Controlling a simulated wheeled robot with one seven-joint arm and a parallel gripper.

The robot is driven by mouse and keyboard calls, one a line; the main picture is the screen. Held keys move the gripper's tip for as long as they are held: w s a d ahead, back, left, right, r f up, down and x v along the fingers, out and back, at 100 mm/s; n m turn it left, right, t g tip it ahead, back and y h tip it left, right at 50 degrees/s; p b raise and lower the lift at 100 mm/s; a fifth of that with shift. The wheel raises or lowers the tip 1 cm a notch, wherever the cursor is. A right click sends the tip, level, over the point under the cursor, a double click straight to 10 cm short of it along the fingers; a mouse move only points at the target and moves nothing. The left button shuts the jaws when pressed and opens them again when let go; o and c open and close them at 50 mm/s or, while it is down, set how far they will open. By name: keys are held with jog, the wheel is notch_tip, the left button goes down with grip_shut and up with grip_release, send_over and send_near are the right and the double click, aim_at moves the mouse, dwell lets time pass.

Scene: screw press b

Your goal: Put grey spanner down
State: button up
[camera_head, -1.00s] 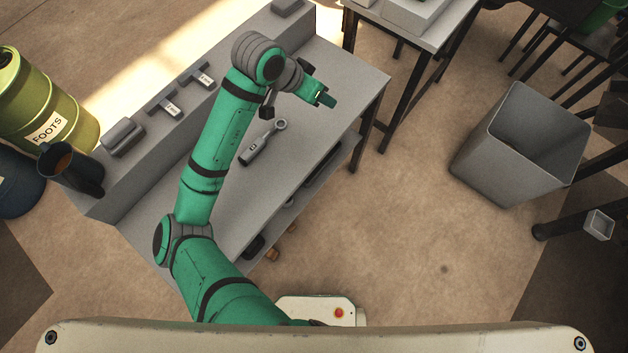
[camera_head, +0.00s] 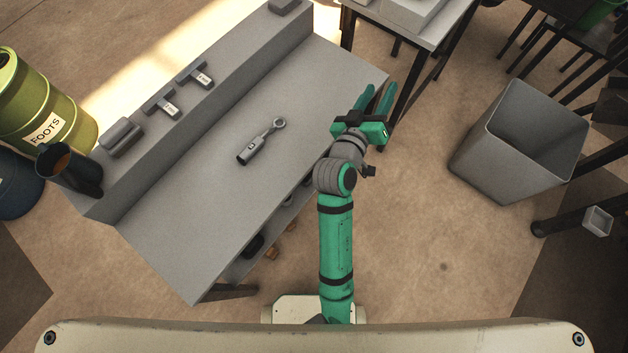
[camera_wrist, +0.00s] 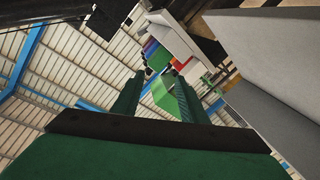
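The grey spanner (camera_head: 260,143) lies flat on the grey workbench (camera_head: 190,235), near the middle of its top. Its ring end points to the upper right and its thick handle end to the lower left. My gripper (camera_head: 377,88) is beyond the bench's right edge, well apart from the spanner. Its two green fingers are spread with nothing between them. The wrist view shows the same two fingers (camera_wrist: 157,98) apart and empty, against the roof and distant things. The spanner does not show in the wrist view.
A raised ledge along the bench's left side holds two labelled tools (camera_head: 194,75), a grey block (camera_head: 121,137) and a dark mug (camera_head: 71,169). A grey bin (camera_head: 518,142) stands on the floor at right. A second table (camera_head: 432,30) stands at the top. Floor between bench and bin is clear.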

jog(key=s+a+f+n+y, duration=0.2)
jog(key=s+a+f+y, duration=0.15)
jog(key=s+f, duration=0.4)
jog(key=s+a+f+n+y, duration=0.2)
jog(key=s+a+f+y, duration=0.15)
jog(key=s, duration=0.65)
jog(key=s+a+r+m, duration=0.1)
jog(key=s+a, duration=0.3)
jog(key=s, duration=0.5)
jog(key=s+a+m, duration=0.4)
jog(key=s, duration=0.6)
jog(key=shift+a+r+y, duration=0.3)
jog(key=shift+r+y, duration=0.05)
jog(key=shift+y, duration=0.05)
jog(key=shift+c, duration=1)
